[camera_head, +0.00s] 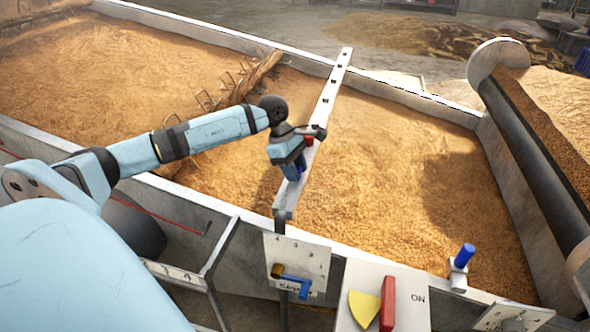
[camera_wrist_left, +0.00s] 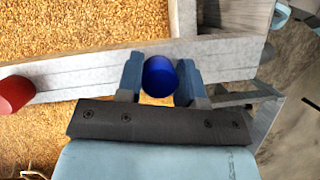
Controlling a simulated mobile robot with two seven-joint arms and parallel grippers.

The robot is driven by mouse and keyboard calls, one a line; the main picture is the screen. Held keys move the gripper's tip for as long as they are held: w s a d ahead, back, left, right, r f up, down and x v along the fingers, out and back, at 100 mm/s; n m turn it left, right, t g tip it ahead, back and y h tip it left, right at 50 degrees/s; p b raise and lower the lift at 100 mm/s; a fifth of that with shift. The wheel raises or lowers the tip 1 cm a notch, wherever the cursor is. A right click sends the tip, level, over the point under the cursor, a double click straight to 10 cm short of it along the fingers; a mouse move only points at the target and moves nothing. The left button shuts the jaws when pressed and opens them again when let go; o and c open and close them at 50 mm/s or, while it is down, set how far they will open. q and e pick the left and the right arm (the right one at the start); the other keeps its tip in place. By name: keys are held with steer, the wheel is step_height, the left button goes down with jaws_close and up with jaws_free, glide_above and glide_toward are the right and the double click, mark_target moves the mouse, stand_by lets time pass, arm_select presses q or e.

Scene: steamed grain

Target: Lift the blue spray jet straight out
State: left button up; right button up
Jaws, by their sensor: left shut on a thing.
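The blue spray jet (camera_wrist_left: 159,77) is a round blue cylinder, seen end-on between the two fingers in the left wrist view. My left gripper (camera_wrist_left: 160,82) is shut on it. In the head view my left gripper (camera_head: 290,169) is over the near part of the long pale bar (camera_head: 328,98), and a little of the blue jet (camera_head: 299,165) shows beside the fingers. The jet's lower end is hidden, so I cannot tell whether it still touches the bar. My right gripper is not in view.
A red jet (camera_wrist_left: 15,93) sits on the bar close to the gripper. Another blue cylinder (camera_head: 464,255) stands on the near rim at the right. A panel with a red lever (camera_head: 388,302) and a yellow piece (camera_head: 363,307) is in front. Grain beds lie on both sides.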

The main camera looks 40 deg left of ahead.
arm_select(q)
steer(key=shift+r, duration=0.1)
step_height(320, 180, up, 20)
steer(key=p, duration=0.3)
stand_by(0.3)
